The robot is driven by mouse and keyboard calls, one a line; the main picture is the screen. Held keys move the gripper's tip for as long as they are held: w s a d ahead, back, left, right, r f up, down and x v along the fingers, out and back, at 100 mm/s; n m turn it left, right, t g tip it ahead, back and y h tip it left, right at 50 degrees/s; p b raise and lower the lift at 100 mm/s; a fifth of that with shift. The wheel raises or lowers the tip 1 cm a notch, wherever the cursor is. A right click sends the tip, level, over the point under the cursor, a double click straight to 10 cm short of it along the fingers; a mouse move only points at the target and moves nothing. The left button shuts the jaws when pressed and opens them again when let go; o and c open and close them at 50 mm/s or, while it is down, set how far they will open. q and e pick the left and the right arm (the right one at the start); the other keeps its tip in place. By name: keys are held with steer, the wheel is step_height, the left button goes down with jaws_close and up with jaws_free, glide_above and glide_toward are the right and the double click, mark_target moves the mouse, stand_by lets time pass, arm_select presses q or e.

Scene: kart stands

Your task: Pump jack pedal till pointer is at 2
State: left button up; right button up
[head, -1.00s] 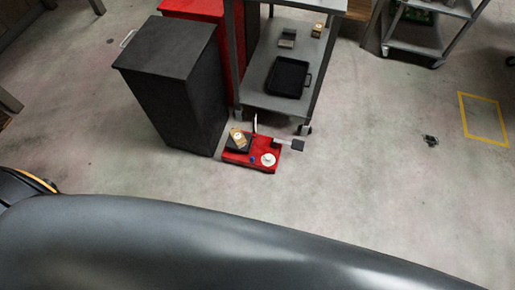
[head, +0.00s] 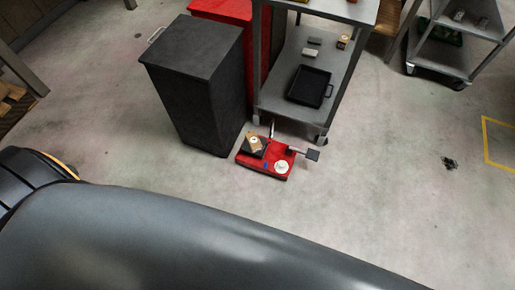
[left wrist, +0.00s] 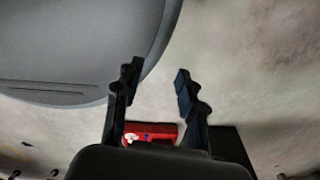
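The red jack (head: 263,167) sits on the floor in front of the dark cabinet and the metal cart. Its pedal (head: 313,155), a dark square pad on a short arm, sticks out to the right. A round white dial (head: 282,167) lies on its front right part; the pointer is too small to read. My left gripper (left wrist: 157,74) is open and empty in the left wrist view, with its two fingers apart. The red jack (left wrist: 150,132) shows partly behind the gripper there. Neither gripper is in the head view.
A tall dark cabinet (head: 198,88) stands behind and left of the jack. A metal cart (head: 278,93) with a black tray (head: 309,86) stands right behind it.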

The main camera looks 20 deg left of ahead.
arm_select(q)
jaws_close()
stand_by(1.1)
